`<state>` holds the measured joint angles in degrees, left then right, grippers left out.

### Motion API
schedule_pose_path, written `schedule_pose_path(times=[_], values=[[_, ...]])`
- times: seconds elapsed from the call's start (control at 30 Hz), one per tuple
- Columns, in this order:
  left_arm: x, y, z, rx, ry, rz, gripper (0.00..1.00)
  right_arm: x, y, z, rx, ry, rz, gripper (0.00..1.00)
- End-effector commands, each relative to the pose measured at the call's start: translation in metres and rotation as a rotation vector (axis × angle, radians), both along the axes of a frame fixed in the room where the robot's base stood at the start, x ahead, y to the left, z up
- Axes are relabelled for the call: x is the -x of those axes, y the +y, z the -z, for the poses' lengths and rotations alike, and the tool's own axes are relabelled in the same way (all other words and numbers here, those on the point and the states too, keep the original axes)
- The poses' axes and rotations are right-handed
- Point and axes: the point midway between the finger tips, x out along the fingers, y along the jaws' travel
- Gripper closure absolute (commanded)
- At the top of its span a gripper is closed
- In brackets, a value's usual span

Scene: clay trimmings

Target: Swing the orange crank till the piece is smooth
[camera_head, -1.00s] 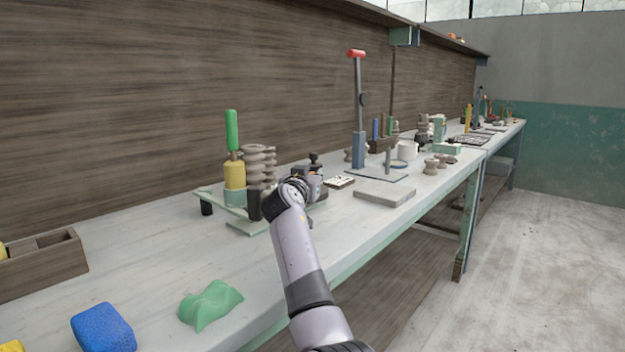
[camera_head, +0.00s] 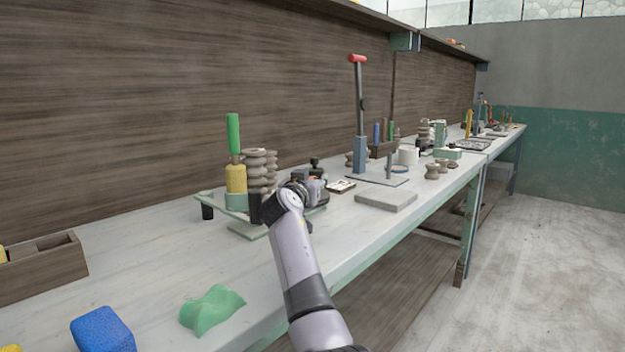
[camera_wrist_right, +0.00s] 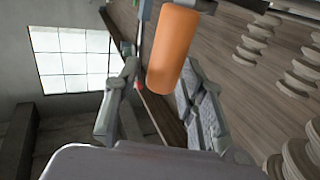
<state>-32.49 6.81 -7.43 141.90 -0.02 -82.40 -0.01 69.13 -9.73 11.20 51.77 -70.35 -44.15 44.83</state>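The orange crank handle (camera_wrist_right: 173,50) shows in the right wrist view as a smooth cylinder, tilted, between the fingers of my right gripper (camera_wrist_right: 160,72). The fingers are spread, with a visible gap on the left side of the handle; contact on the right side is unclear. In the head view my right wrist (camera_head: 290,200) hides the handle and most of the gripper. Grey-brown ribbed clay pieces (camera_head: 256,172) stand on a green base (camera_head: 247,230) just left of the wrist. My left gripper is in neither view.
A yellow tool with a green handle (camera_head: 234,133) stands beside the clay. A green lump (camera_head: 212,309) and a blue block (camera_head: 103,330) lie in front. A grey slab (camera_head: 386,200) and a red-topped lever press (camera_head: 359,110) stand to the right.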

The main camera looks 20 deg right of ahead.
Motion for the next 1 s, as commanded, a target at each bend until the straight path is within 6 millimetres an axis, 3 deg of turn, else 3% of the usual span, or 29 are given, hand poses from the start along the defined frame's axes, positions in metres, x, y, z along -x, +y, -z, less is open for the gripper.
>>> schedule_pose_path(times=[0.47,1.0], values=[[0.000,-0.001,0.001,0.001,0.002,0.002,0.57,0.006,0.005,0.001,-0.002,-0.002,0.000,0.57],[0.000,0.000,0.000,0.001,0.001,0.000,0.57,0.057,0.044,0.001,-0.003,-0.001,0.000,0.57]])
